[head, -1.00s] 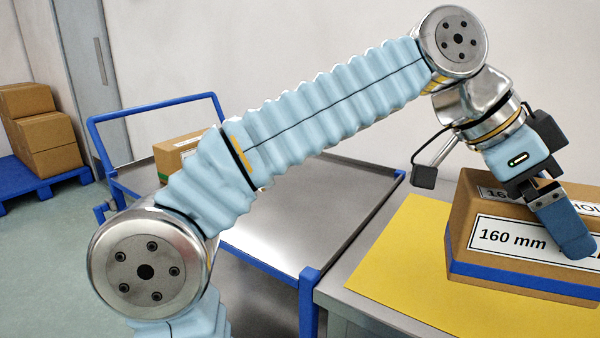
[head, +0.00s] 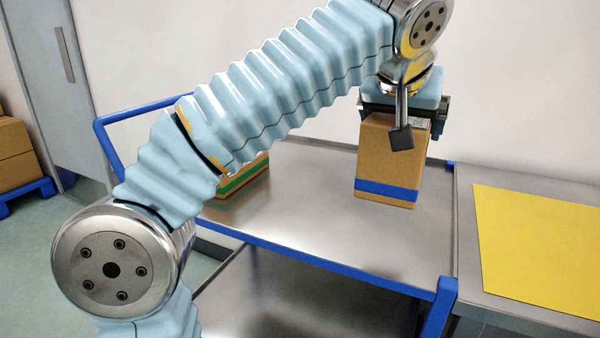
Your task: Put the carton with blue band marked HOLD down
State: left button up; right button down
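The carton with the blue band (head: 388,165) is a brown upright box over the right part of the metal cart top (head: 310,215). Its HOLD marking cannot be read from here. My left gripper (head: 403,108) is over the carton's top, with its fingers at the carton's sides, shut on it. The carton's bottom is at or just above the cart top; I cannot tell whether it touches. My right gripper is not in view.
A carton with a green band (head: 243,178) sits on the cart's left part, partly behind my arm. A yellow mat (head: 540,255) lies empty on the table at right. The cart has a blue rim and handle (head: 98,140). Brown boxes (head: 12,155) stand at far left.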

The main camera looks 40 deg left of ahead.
pick_arm(q)
jog(key=w+a+f+b, duration=0.1)
jog(key=w+a+f, duration=0.1)
jog(key=a+f, duration=0.1)
jog(key=w+a+f, duration=0.2)
jog(key=a+f, duration=0.2)
jog(key=f, duration=0.1)
jog(key=w+a+f+b, duration=0.1)
jog(key=w+a+f, duration=0.2)
jog(key=a+f, duration=0.1)
jog(key=shift+a+f+b, duration=0.15)
jog(key=shift+f+b, duration=0.15)
jog(key=shift+b, duration=0.05)
jog(key=shift+f, duration=0.15)
jog(key=o, duration=1.1)
jog(key=shift+r, duration=0.25)
jog(key=p+v, duration=0.1)
jog(key=v, duration=1.1)
